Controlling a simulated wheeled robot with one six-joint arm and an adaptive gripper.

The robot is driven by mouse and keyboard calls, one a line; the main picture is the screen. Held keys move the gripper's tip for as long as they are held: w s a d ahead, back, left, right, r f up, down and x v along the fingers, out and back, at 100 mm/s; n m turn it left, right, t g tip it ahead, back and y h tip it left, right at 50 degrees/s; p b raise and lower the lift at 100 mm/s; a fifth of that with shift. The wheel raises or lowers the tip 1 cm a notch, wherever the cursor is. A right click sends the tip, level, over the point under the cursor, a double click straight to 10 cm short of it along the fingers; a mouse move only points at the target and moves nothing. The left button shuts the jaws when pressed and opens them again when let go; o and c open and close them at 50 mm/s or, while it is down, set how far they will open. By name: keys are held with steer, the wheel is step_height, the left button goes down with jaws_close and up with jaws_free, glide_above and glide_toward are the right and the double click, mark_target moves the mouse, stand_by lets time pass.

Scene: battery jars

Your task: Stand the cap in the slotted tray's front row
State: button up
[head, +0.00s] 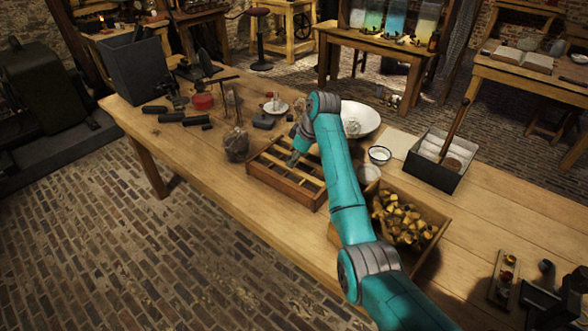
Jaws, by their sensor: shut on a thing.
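The slotted tray (283,190) is a low wooden box with light dividers, near the table's front edge. Its visible slots look empty, and my arm covers part of its right side. My gripper (292,161) points down over the middle of the tray, at the end of my teal arm. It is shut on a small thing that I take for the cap. That thing is too small and too hidden to make out its shape or tilt. I cannot tell whether it touches the tray.
A dark glass jar (236,145) stands close to the tray's left. A wooden crate of brass-coloured pieces (405,217) is at its right. A white bowl (360,115) and a small enamel cup (379,154) stand behind. Bare tabletop (190,145) lies left of the jar.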

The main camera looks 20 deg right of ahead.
steer(key=shift+f, duration=2.2)
steer(key=shift+f, duration=0.15)
steer(key=shift+f, duration=0.3)
steer(key=shift+f, duration=0.15)
steer(key=o, duration=0.8)
steer(key=shift+s, duration=0.1)
steer(key=shift+r, duration=0.2)
steer(key=v, duration=1.2)
steer(key=shift+r, duration=0.4)
